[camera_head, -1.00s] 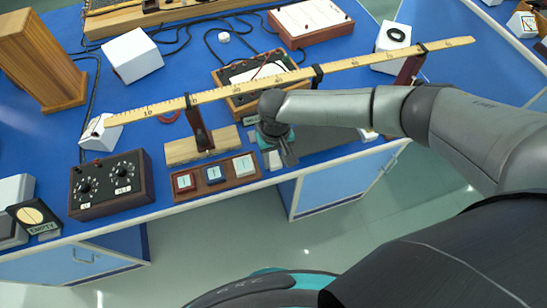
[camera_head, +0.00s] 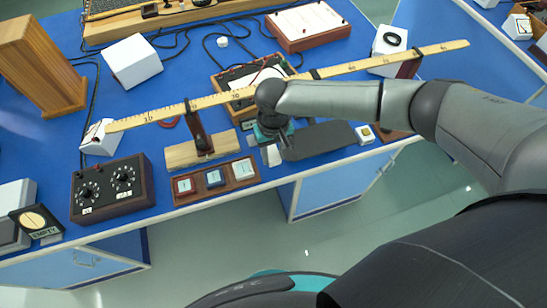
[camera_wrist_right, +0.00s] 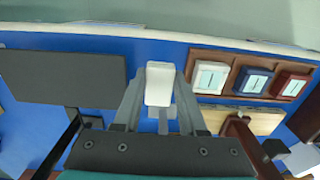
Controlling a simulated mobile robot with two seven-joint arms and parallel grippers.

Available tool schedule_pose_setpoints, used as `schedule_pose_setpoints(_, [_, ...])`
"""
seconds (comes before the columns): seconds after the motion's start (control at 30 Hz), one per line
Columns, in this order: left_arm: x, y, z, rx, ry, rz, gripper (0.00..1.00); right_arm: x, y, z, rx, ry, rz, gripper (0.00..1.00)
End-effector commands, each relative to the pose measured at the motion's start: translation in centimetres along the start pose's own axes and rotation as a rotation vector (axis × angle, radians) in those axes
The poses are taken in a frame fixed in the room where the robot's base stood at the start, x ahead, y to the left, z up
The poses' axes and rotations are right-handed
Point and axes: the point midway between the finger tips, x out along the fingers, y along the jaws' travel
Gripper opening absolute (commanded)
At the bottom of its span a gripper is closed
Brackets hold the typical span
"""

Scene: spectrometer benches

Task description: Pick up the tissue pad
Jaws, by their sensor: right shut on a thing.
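The white tissue pad (camera_wrist_right: 159,84) shows between the two fingertips of my right gripper (camera_wrist_right: 160,95) in the right wrist view. The gripper is shut on it, with a finger on each side. In the head view my right gripper (camera_head: 275,138) points down near the bench's front edge, just right of the button tray. A small pale patch shows beside its fingers there; I cannot tell whether it is the pad. My left gripper is not in view.
The wooden tray (camera_head: 228,186) with red, blue and white blocks sits left of the gripper. A dark flat plate (camera_head: 320,140) lies to its right. A long ruler beam (camera_head: 350,67) on stands crosses behind it. A dark dial box (camera_head: 110,189) is at left.

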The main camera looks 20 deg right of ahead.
Motion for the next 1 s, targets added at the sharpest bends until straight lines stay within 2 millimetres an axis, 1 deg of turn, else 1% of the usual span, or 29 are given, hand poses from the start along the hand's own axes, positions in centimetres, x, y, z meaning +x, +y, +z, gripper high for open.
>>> schedule_pose_setpoints(0.03, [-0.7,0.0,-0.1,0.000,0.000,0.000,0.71,-1.8,0.0,-0.1,-0.002,0.004,-0.003,0.00])
schedule_pose_setpoints(0.2, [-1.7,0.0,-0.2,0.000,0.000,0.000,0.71,-6.9,0.0,-0.1,-0.001,0.006,-0.002,0.00])
schedule_pose_setpoints(0.3, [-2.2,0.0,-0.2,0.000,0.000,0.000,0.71,-9.6,0.0,-0.1,-0.001,0.004,-0.002,0.00])
schedule_pose_setpoints(0.4, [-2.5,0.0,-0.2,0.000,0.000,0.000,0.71,-11.9,0.0,-0.1,-0.001,0.004,-0.001,0.00])
schedule_pose_setpoints(0.5, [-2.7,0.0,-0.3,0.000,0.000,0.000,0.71,-13.5,0.0,-0.1,-0.001,0.003,0.000,0.00])
schedule_pose_setpoints(0.63, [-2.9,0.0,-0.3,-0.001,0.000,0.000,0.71,-14.9,0.0,0.0,0.000,0.002,-0.001,0.00])
schedule_pose_setpoints(0.83, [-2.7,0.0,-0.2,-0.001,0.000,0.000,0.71,-15.5,0.1,0.0,0.001,0.002,0.000,0.00])
schedule_pose_setpoints(0.93, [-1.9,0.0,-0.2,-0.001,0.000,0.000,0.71,-15.5,0.2,0.1,0.005,0.003,-0.004,0.00])
schedule_pose_setpoints(1.0, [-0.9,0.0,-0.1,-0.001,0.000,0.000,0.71,-15.7,0.6,0.2,0.010,0.005,-0.007,0.00])
